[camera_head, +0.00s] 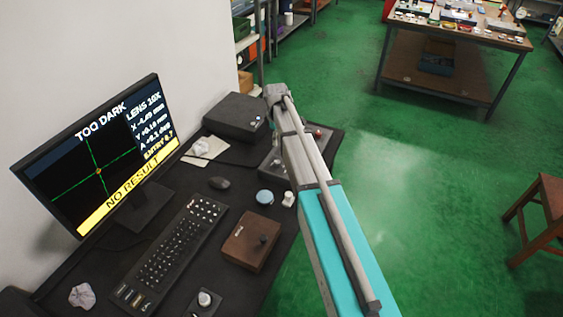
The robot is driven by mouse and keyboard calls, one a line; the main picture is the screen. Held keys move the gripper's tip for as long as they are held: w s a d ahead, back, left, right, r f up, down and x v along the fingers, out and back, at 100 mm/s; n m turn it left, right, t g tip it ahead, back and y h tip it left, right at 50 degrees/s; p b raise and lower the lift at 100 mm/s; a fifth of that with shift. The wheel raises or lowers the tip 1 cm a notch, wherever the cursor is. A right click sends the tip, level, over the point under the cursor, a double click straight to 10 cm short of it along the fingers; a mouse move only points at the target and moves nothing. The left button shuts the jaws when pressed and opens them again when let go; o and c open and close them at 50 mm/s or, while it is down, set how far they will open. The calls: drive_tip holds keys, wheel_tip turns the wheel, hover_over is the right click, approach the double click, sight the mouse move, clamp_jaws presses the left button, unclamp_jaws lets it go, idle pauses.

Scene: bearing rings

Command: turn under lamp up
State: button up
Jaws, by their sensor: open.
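The monitor (88,165) on the dark desk (190,235) reads "TOO DARK" and "NO RESULT" beside a green cross on black. A small dark box with a pale round knob (205,299) sits at the desk's front. A brown box with a dark knob (240,244) sits to the right of the keyboard. A grey unit (272,168) at the desk's right edge is partly hidden by my arm. I cannot tell which control is the under lamp's. My arm reaches over the desk's right side; my gripper is not visible.
A keyboard (168,256), a mouse (219,183), a blue-topped round item (265,197) and a black box (235,117) take up desk space. A crumpled cloth (82,296) lies front left. A workbench (455,50) and a stool (540,210) stand on open green floor (430,180).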

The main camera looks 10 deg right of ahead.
sight(278, 162)
drive_tip(key=shift+w+d+f+b, duration=0.1)
drive_tip(key=shift+f+b, duration=3.3)
drive_tip(key=shift+w+f+b, duration=0.1)
drive_tip(key=shift+f+b, duration=3.25)
drive_tip(key=shift+f, duration=0.05)
